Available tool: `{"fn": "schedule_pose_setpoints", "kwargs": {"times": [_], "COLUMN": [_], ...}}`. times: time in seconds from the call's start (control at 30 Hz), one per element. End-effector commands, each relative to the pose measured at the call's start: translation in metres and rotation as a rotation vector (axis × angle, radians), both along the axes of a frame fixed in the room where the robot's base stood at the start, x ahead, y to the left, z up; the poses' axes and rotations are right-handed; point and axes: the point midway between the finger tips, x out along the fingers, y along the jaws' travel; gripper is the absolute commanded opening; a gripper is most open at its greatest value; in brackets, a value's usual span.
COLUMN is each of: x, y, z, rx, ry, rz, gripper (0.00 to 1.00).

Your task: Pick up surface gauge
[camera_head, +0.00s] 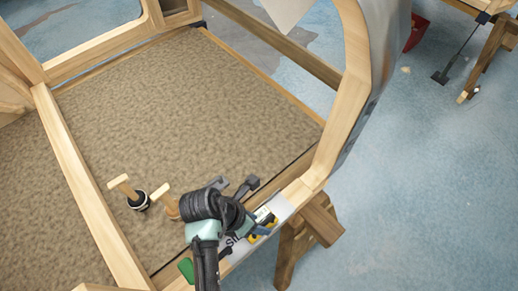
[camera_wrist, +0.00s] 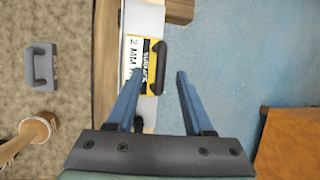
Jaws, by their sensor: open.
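The surface gauge (camera_wrist: 134,85), which I take to be the flat yellow and white block with "2 MM" lettering and a black handle, lies on the wooden rail in the wrist view. In the head view its yellow and white part (camera_head: 262,215) shows beside my arm, partly covered. My gripper (camera_wrist: 161,73) is open, with its two blue fingers spread. The black handle appears between the fingertips in the wrist view, closer to the left one. I cannot tell the height gap, and no contact is clear.
A grey block with a handle (camera_wrist: 41,75) lies on the brown panel (camera_head: 190,95), left of the rail. Two wooden-handled tools, one at left (camera_head: 123,186), stand nearby. A wooden trestle (camera_head: 300,245) stands under the rail.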

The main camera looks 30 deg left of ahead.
Motion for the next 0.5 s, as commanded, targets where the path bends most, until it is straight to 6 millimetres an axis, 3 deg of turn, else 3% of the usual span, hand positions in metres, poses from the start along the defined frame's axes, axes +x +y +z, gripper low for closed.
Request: {"fn": "schedule_pose_setpoints", "kwargs": {"times": [0.2, 0.5], "x": [0.008, 0.01], "y": [-0.01, -0.011], "z": [-0.027, -0.031], "rx": [-0.001, 0.0], "ry": [0.001, 0.0], "rz": [-0.001, 0.0], "gripper": [0.52, 0.5]}}
